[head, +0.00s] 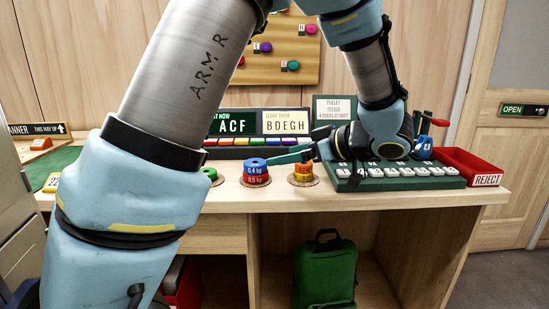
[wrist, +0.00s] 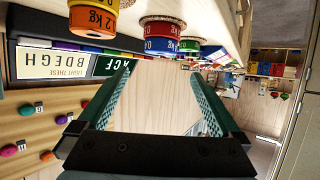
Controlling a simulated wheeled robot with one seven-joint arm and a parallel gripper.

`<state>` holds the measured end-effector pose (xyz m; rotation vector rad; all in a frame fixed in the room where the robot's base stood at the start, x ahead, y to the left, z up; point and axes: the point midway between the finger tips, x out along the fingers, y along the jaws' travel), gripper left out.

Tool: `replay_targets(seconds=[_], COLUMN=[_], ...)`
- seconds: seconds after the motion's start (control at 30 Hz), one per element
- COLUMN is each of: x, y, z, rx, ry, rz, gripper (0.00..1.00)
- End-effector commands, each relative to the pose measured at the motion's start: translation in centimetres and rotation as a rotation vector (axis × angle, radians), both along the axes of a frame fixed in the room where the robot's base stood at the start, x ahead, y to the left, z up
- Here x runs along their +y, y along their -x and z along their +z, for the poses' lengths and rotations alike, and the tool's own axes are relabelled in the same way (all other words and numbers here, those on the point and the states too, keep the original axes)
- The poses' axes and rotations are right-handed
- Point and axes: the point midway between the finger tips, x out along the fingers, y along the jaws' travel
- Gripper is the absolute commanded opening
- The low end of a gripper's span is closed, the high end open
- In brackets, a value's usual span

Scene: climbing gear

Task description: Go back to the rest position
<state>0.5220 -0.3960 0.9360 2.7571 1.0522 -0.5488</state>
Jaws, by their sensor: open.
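My gripper (head: 288,155) reaches in from the right end of the bench in the head view, its green fingers pointing left. It is above the bench, close to the blue and red weight stack (head: 255,173) in the picture; I cannot tell the exact gap. In the wrist view my gripper (wrist: 160,90) has its two fingers spread, with nothing between them. My arm is stretched out over the bench (head: 225,198) and bent down at the wrist.
An orange and yellow weight stack (head: 303,175) stands below my gripper. A green switch panel (head: 398,180) lies under my wrist, with a red reject tray (head: 474,167) to its right. Signs (head: 285,122) and a pegboard (head: 282,62) stand behind. A green backpack (head: 325,272) is under the bench.

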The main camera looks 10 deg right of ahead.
Motion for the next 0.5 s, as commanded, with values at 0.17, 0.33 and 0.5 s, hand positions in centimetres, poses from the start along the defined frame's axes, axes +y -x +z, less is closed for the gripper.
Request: replay_targets(seconds=[0.17,0.33,0.5], x=[-0.48,-0.48,-0.31], y=[0.59,0.61,-0.11], z=[0.3,0.31,0.61], rx=[0.0,0.0,-0.008], ry=[0.0,0.0,0.011], rz=[0.001,0.001,-0.012], gripper=[1.0,1.0,1.0])
